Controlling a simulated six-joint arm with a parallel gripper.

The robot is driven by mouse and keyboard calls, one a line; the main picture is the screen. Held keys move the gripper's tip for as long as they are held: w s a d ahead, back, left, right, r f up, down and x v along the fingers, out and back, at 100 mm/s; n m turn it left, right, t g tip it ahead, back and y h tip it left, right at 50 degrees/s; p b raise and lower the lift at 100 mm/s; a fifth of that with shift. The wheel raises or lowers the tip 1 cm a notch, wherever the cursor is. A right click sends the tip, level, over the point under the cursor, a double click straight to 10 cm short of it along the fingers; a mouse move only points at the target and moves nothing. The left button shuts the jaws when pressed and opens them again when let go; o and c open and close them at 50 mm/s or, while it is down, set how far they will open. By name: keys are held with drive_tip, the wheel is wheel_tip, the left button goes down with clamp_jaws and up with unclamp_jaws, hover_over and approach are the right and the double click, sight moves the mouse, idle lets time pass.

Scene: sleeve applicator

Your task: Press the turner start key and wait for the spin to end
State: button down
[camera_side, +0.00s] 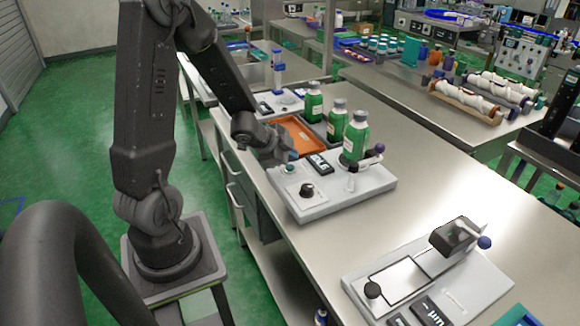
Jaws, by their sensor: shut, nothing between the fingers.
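The turner (340,198) is a pale grey flat unit on the steel bench. Its small dark display (320,163) appears to read "IDLE". A small green key (289,168) sits at its left rear part, with a black knob (307,189) in front. A green bottle with a white label (355,138) stands upright at the turner's rear. My gripper (291,157) is shut and empty, pointing down just above or at the green key. I cannot tell whether it touches the key.
Two more green bottles (337,120) (314,101) stand behind the turner, beside an orange tray (298,136). A second pale device (450,283) with a dark block lies at the front right. Bare bench (430,190) lies between the two units.

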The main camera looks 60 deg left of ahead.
drive_tip(key=shift+f, duration=0.1)
drive_tip(key=shift+f, duration=0.35)
